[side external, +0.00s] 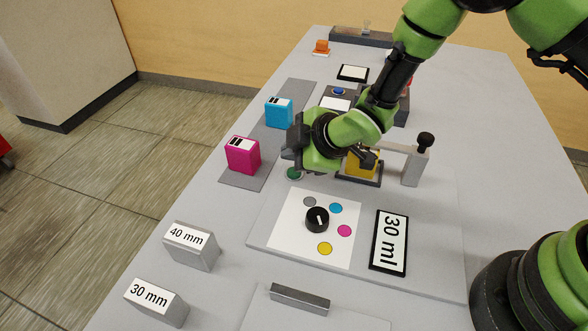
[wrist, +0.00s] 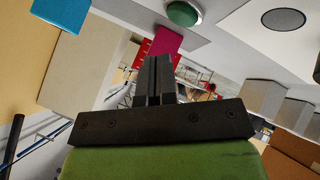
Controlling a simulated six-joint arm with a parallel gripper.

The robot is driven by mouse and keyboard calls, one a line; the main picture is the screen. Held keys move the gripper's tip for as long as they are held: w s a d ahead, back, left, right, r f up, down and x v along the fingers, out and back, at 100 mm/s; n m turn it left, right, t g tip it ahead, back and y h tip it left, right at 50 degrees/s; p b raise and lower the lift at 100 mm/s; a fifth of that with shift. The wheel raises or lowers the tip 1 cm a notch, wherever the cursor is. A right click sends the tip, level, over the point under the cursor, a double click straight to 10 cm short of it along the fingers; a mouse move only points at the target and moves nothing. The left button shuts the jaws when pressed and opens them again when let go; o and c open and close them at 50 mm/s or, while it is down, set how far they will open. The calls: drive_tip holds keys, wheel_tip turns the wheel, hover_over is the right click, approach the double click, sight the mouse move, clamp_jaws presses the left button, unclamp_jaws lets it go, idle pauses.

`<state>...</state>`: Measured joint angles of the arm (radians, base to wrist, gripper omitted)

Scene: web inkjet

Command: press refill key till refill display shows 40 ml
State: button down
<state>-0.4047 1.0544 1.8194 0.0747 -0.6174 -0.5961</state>
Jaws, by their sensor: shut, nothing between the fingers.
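The display (side external: 390,242) is a black-framed white panel that reads "30 ml". A green round key (side external: 294,173) sits on the grey plate just below my gripper (side external: 292,150) in the side view; it is partly hidden. I take it for the refill key, though no label on it is readable. The green key also shows at the top of the wrist view (wrist: 183,13). My gripper's dark fingers are together and empty in the wrist view (wrist: 158,75). They look apart from the key.
A white dial card (side external: 285,240) with a black knob (side external: 317,219) and coloured dots lies in front. Magenta (side external: 243,157) and cyan (side external: 279,113) cartridges stand at left. A yellow block (side external: 361,164) sits behind my wrist. Grey blocks marked 40 mm (side external: 191,248) and 30 mm (side external: 156,305) stand front left.

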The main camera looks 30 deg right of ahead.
sight(293, 173)
drive_tip(key=shift+r, duration=1.8)
drive_tip(key=s+d+r+m+h, duration=0.1)
drive_tip(key=s+d+r+m, duration=0.35)
drive_tip(key=r, duration=0.45)
drive_tip(key=s+d+r+m+h, duration=0.1)
drive_tip(key=s+d+r+m, duration=0.2)
drive_tip(key=d+r+m, duration=0.45)
drive_tip(key=s+d+r+m, duration=0.1)
drive_tip(key=s+r+m, duration=0.2)
drive_tip(key=s, duration=0.6)
drive_tip(key=s+d+r+m+g, duration=0.1)
drive_tip(key=s+d+r+m, duration=0.1)
drive_tip(key=s, duration=0.6)
drive_tip(key=shift+s+r+m, duration=0.35)
drive_tip(key=shift+r+m, duration=0.05)
drive_tip(key=shift+m, duration=0.4)
